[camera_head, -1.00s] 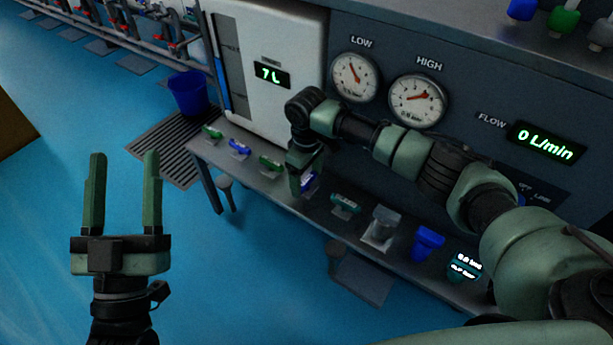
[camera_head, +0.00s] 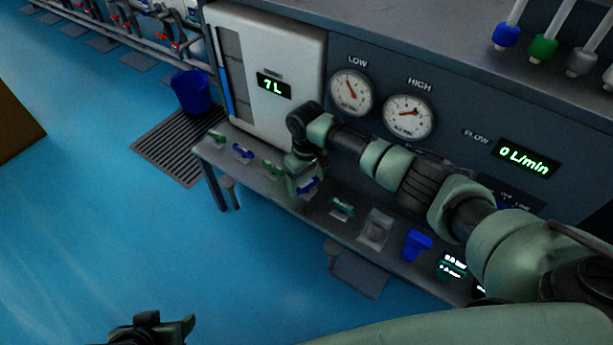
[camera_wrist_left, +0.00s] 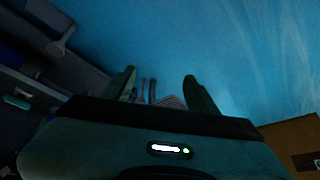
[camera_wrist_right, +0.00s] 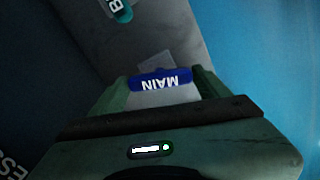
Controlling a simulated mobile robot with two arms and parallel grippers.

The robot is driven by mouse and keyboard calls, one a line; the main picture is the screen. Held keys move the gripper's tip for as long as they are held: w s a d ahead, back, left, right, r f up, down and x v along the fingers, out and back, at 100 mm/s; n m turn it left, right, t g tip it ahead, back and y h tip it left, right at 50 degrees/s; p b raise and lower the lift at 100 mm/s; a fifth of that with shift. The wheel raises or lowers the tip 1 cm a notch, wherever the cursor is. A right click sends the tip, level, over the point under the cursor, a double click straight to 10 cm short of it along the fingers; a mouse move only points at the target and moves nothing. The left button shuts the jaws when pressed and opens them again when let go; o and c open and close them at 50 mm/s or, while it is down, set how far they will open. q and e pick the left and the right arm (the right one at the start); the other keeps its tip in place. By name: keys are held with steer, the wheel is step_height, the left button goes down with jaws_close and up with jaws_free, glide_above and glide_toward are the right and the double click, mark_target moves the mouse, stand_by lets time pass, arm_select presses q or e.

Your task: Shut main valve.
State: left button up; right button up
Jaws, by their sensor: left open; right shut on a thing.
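The main valve has a blue handle (camera_wrist_right: 160,79) lettered MAIN, seen between my right fingers in the right wrist view. In the head view the blue handle (camera_head: 307,187) shows only in part on the grey bench ledge, partly covered by my right gripper (camera_head: 303,180). My right gripper (camera_wrist_right: 160,84) is shut on this handle, with one finger at each end. My left gripper (camera_wrist_left: 159,76) is open and empty, over the blue floor in the left wrist view. Only a piece of it shows at the bottom edge of the head view.
Other handles stand along the ledge: green (camera_head: 272,168) and blue (camera_head: 242,152) to the left, teal (camera_head: 342,207) and blue (camera_head: 417,244) to the right. The flow display (camera_head: 525,157) reads 0 L/min, the tank display (camera_head: 274,86) 7 L. A blue bucket (camera_head: 190,91) stands behind.

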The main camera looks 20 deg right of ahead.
steer(key=shift+r, duration=0.2)
steer(key=m+p, duration=0.2)
steer(key=shift+p, duration=0.3)
steer(key=m+p, duration=0.5)
steer(key=m, duration=0.3)
steer(key=shift+m+p, duration=0.35)
steer(key=shift+m, duration=0.05)
arm_select(q)
steer(key=s+f+g, duration=0.1)
steer(key=s+f, duration=0.2)
steer(key=f, duration=0.7)
steer(key=s+a+f+g, duration=0.1)
steer(key=s+f+g, duration=0.1)
steer(key=f, duration=0.9)
steer(key=shift+s+f+p, duration=0.3)
steer(key=shift+s+p, duration=0.1)
steer(key=shift+s, duration=0.45)
arm_select(e)
steer(key=shift+f+m, duration=0.15)
steer(key=shift+m, duration=1.65)
steer(key=o, duration=1.4)
steer(key=shift+c, duration=0.2)
